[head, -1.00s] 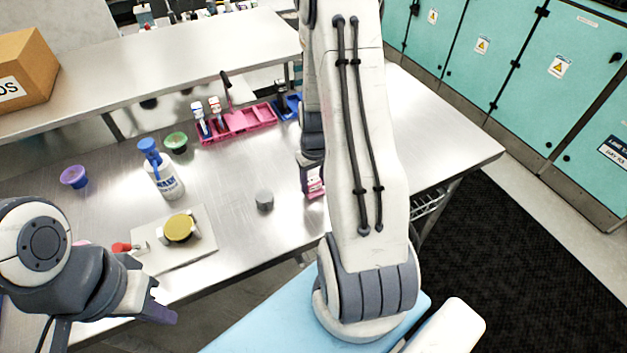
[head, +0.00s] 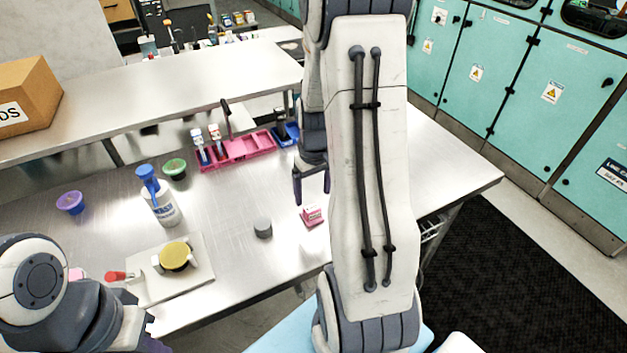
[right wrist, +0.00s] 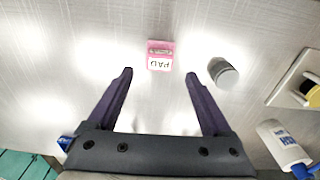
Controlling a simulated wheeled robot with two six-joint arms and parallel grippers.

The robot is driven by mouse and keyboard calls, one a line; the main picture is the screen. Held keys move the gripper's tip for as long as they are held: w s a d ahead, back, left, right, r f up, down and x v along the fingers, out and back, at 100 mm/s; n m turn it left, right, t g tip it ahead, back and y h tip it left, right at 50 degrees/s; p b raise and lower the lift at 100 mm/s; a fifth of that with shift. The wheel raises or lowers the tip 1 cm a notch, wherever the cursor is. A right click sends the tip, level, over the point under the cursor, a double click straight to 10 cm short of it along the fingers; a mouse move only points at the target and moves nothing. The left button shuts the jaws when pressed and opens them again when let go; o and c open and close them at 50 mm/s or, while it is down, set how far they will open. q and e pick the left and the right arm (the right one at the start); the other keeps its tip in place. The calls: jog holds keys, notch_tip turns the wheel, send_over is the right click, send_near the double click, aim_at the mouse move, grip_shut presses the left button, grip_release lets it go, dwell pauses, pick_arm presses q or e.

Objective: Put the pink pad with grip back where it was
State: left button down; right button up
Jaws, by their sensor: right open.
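The pink pad (head: 312,215), a small block with a white label reading "PAD", sits on the steel bench right of a grey cylinder (head: 263,229). It also shows in the right wrist view (right wrist: 160,55), ahead of and apart from the fingertips. My right gripper (head: 312,196) is open and empty, just above and behind the pad in the head view; its spread fingers also show in the right wrist view (right wrist: 159,73). My left gripper (head: 152,345) is low at the left, mostly cut off or hidden, so its jaws cannot be judged.
A pink tray (head: 252,152) holding white-and-blue items stands at the back, beside a blue tray (head: 287,133). A blue-topped bottle (head: 163,208), green cup (head: 175,168), purple cup (head: 71,202) and a plate (head: 200,280) with a yellow-topped part are left. The bench's right side is clear.

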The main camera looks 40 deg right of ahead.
aim_at(314, 210)
notch_tip(314, 210, up, 5)
jog(key=s+a+r+n, duration=0.1)
jog(key=a+r+n, duration=0.1)
jog(key=a, duration=0.7)
jog(key=a+r+n, duration=0.2)
jog(key=a, duration=0.6)
jog(key=s+a+r+n+y, duration=0.1)
jog(key=s+a+n, duration=0.4)
jog(key=s+a, duration=0.8)
jog(key=shift+s+a+r+n+g, duration=0.3)
jog(key=shift+s+a, duration=0.1)
jog(key=shift+s, duration=0.6)
